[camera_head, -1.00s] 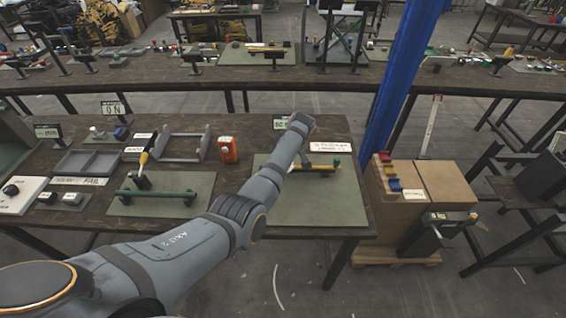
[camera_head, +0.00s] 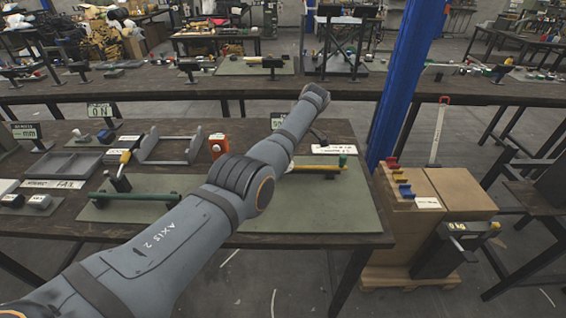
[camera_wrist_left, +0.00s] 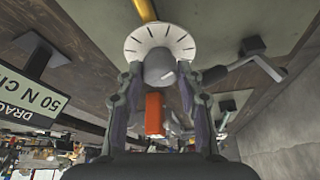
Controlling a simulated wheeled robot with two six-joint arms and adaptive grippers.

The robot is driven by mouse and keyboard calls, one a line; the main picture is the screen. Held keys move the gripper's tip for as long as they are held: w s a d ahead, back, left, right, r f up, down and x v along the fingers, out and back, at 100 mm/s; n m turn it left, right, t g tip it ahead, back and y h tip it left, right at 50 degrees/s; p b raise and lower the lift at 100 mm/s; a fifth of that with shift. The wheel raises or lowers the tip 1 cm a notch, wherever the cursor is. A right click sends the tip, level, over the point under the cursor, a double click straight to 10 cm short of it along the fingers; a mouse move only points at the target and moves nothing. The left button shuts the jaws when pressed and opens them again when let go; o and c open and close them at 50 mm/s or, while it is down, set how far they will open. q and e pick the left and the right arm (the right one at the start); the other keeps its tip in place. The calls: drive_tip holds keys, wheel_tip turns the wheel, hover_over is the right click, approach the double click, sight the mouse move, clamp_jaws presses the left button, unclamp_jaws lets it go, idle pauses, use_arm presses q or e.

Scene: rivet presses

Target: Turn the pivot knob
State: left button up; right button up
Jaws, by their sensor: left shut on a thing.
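In the left wrist view, the pivot knob (camera_wrist_left: 159,68) is a grey round cap in front of a white dial (camera_wrist_left: 160,42) with black marks. My left gripper (camera_wrist_left: 160,75) has a finger on each side of the knob and is shut on it. In the head view, my left arm reaches over the right green mat (camera_head: 350,212) and hides most of the knob and the gripper. A yellow bar (camera_head: 318,167) with a green end (camera_head: 342,159) extends right from there; it also shows behind the dial in the wrist view (camera_wrist_left: 145,9). My right gripper is not in view.
An orange-red box (camera_head: 218,145) stands left of my arm. A blue post (camera_head: 405,80) and a cardboard stand (camera_head: 456,193) are to the right.

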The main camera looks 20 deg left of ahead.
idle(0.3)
use_arm(q)
drive_tip(key=o, duration=1.2)
drive_tip(key=shift+c, duration=0.2)
wheel_tip(320, 180, up, 10)
